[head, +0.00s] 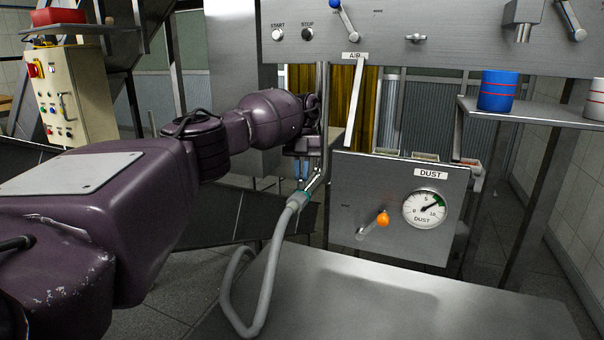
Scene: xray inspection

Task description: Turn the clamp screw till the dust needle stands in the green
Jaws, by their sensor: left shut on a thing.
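The dust gauge (425,209) is a round white dial on the grey DUST panel (345,195). Its dark needle points up and right, its tip at the green sector (438,199); whether it is fully inside is too small to tell. A grey hose (273,260) meets a bent metal pipe (323,120), with a teal clamp band (303,192) at the joint. My left gripper (301,176) is shut just above that band, apparently on the clamp screw, which the fingers hide. My right gripper is not in view.
An orange-knobbed lever (383,218) sticks out left of the gauge. A blue can (498,90) stands on a shelf (530,112) at right. An upper control panel (440,40) overhangs the pipe.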

